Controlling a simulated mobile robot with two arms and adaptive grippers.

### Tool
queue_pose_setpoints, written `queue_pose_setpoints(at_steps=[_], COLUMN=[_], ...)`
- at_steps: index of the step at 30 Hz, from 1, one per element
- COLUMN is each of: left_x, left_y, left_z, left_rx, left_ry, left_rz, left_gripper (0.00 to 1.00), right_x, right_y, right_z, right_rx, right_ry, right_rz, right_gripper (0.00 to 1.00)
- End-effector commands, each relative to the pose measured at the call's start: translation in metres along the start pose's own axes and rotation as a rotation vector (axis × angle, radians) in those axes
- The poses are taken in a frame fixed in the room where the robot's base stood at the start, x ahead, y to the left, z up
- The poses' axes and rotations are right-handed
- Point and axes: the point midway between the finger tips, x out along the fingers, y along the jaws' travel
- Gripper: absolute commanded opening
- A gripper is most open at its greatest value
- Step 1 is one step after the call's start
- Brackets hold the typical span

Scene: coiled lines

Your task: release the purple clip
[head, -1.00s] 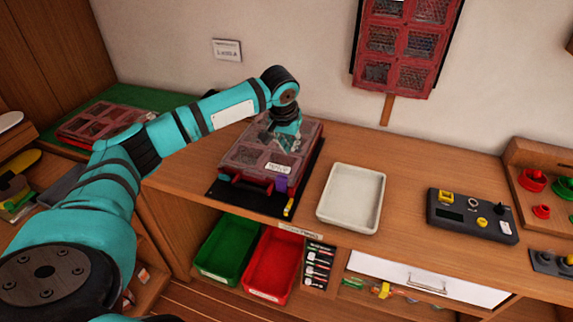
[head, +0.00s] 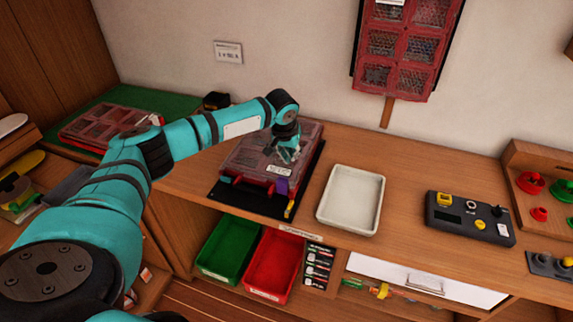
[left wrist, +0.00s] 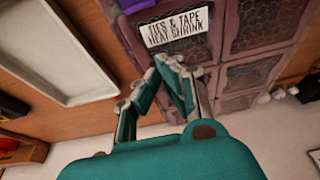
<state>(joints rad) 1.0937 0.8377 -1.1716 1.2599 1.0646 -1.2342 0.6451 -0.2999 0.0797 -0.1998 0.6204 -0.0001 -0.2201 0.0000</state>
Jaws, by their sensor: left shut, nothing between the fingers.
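The purple clip (head: 282,187) is on the front edge of a red case (head: 228,166) with a clear compartment lid, lying on a dark mat on the bench. In the left wrist view the clip (left wrist: 141,5) shows only as a small purple patch at the top edge. My left gripper (head: 288,157) is over the case lid, behind the clip and apart from it. In the left wrist view its fingers (left wrist: 166,62) are together and empty, beside the white "Ties & Tape, Heat Shrink" label (left wrist: 175,33). My right gripper is not in view.
An empty white tray (head: 324,207) lies right of the case, with a dark control box (head: 462,217) farther right. Green (head: 204,265) and red (head: 254,278) bins sit below the bench. A red rack (head: 432,92) hangs on the wall. Bare bench lies behind the tray.

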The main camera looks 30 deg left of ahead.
Motion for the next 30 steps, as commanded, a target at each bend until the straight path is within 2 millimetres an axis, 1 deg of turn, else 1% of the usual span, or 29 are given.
queue_pose_setpoints(at_steps=[1, 5, 6, 7, 12, 16, 21, 30], left_x=[0.007, 0.028, 0.021, 0.019, 0.014, 0.013, 0.013, 0.014], left_y=[0.001, 0.000, -0.001, -0.001, -0.001, -0.001, 0.000, 0.000], left_z=[0.000, 0.000, 0.004, 0.008, 0.026, 0.035, 0.038, 0.037], left_rx=[0.000, 0.000, 0.003, 0.003, 0.003, 0.002, 0.000, 0.000], left_ry=[-0.003, -0.002, 0.001, 0.000, -0.001, -0.001, 0.000, 0.003], left_rz=[-0.001, -0.002, -0.002, -0.002, -0.001, -0.001, 0.000, 0.000], left_gripper=[0.00, 0.00, 0.00, 0.00, 0.00, 0.00, 0.00, 0.00], right_x=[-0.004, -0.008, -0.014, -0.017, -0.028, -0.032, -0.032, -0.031], right_y=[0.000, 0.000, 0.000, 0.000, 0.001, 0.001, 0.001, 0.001], right_z=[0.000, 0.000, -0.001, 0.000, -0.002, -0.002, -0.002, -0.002], right_rx=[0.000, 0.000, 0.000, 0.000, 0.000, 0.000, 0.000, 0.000], right_ry=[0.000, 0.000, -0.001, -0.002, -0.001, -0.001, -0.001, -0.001], right_rz=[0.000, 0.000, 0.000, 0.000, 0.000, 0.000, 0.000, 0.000], right_gripper=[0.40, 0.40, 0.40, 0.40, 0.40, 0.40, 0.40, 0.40])
